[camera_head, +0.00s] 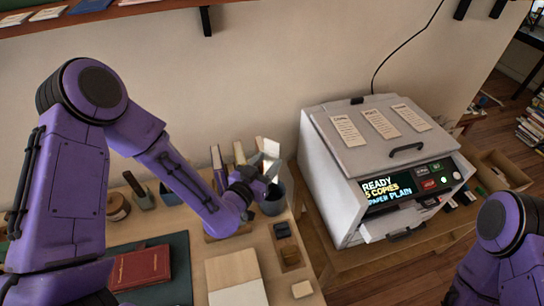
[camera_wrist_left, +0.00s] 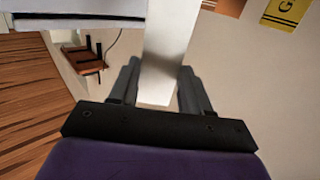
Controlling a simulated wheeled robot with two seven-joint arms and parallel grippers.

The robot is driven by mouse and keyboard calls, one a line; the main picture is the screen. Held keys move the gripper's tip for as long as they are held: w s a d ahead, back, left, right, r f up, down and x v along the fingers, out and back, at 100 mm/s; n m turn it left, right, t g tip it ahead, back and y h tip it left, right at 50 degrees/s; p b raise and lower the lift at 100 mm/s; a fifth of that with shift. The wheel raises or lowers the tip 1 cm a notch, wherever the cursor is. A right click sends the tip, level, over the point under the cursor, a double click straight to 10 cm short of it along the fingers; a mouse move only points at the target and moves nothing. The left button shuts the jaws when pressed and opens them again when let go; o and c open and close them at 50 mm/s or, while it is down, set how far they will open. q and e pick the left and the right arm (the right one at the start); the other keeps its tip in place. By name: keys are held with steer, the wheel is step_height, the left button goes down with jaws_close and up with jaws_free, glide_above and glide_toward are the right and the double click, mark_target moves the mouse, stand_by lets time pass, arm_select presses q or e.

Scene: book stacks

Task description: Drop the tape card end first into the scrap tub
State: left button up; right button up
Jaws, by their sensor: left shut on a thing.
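The tape card (camera_head: 268,147) is a pale, flat piece held in my left gripper (camera_head: 264,170). In the left wrist view the pale card (camera_wrist_left: 168,50) stands between the two grey fingers of the gripper (camera_wrist_left: 160,85), which are shut on it. In the head view the scrap tub (camera_head: 272,204) is a dark grey round tub on the wooden table, just below the gripper and partly hidden by it. The card is above the tub, apart from it. My right gripper is not in view; only part of my right arm shows.
Upright books (camera_head: 218,160) stand behind my left wrist. A grey copier (camera_head: 335,190) with a lit panel stands right of the tub. A small dark block (camera_head: 282,230) and a wooden box (camera_head: 290,257) sit in front. A red book (camera_head: 140,268) lies on a dark mat.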

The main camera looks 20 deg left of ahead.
arm_select(q)
steer(key=s+b, duration=0.1)
steer(key=s+f+b, duration=0.1)
steer(key=s, duration=0.1)
steer(key=shift+a, duration=0.15)
step_height(320, 180, down, 9)
steer(key=w+b, duration=0.2)
steer(key=b, duration=0.5)
steer(key=shift+w, duration=0.4)
steer(key=o, duration=1.1)
steer(key=shift+s+r, duration=0.2)
steer(key=shift+r, duration=0.05)
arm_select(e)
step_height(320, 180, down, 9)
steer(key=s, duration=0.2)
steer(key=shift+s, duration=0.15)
arm_select(q)
steer(key=shift+w+f, duration=0.1)
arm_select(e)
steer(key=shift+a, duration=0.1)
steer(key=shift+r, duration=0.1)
